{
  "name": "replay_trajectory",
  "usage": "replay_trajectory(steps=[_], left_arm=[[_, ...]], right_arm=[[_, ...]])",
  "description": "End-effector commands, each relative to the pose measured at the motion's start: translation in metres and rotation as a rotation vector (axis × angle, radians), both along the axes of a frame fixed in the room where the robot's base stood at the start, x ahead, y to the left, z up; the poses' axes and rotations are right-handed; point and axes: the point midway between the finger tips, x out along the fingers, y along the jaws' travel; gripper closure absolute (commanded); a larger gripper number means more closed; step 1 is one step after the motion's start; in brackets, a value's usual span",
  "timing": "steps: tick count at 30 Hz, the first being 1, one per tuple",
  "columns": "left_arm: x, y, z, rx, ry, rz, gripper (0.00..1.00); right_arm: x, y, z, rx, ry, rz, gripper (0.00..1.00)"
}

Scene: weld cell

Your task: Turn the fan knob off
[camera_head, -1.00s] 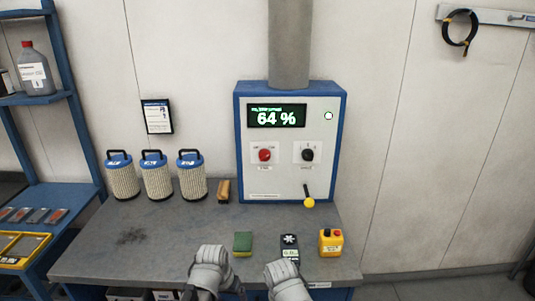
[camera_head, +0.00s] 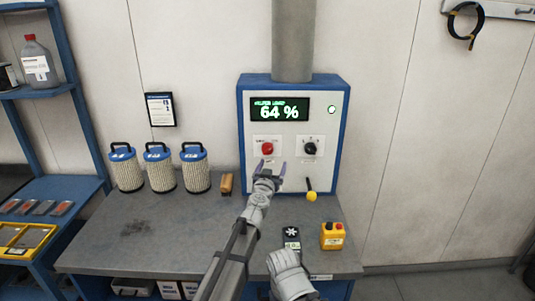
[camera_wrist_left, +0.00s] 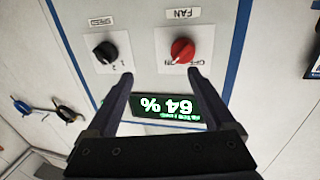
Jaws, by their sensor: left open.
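The red fan knob (camera_head: 267,149) is on the left of the control box's pale front, under the display. The left wrist view, which is upside down, shows this red knob (camera_wrist_left: 182,50) beside a FAN label and OFF/ON marks. My left gripper (camera_head: 272,167) is open and empty, just below the knob in the head view. In the left wrist view my left gripper (camera_wrist_left: 161,76) has its fingers apart, not around the knob. My right gripper is not in view; only part of my right arm shows at the bottom.
A black speed knob (camera_head: 310,148) is right of the red one. The display (camera_head: 279,110) reads 64 %. A yellow-balled lever (camera_head: 311,193) sticks out below. Filter canisters (camera_head: 160,167) stand left; a yellow button box (camera_head: 332,236) sits on the bench (camera_head: 150,222).

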Motion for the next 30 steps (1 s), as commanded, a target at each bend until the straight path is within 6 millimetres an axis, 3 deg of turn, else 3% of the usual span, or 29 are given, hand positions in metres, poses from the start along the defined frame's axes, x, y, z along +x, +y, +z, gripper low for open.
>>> replay_trajectory(steps=[1, 4, 19, 30], left_arm=[[0.012, 0.001, 0.002, -0.003, -0.008, 0.055, 0.12], [0.021, 0.009, 0.002, -0.003, -0.007, 0.144, 0.12], [0.037, 0.017, -0.002, 0.002, 0.007, 0.217, 0.12], [0.091, 0.016, -0.001, 0.002, 0.006, 0.216, 0.12]], right_arm=[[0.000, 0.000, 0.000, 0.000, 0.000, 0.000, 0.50], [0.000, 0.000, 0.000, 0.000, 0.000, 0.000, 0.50], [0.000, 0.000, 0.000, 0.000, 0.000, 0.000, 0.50], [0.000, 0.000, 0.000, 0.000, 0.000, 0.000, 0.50]])
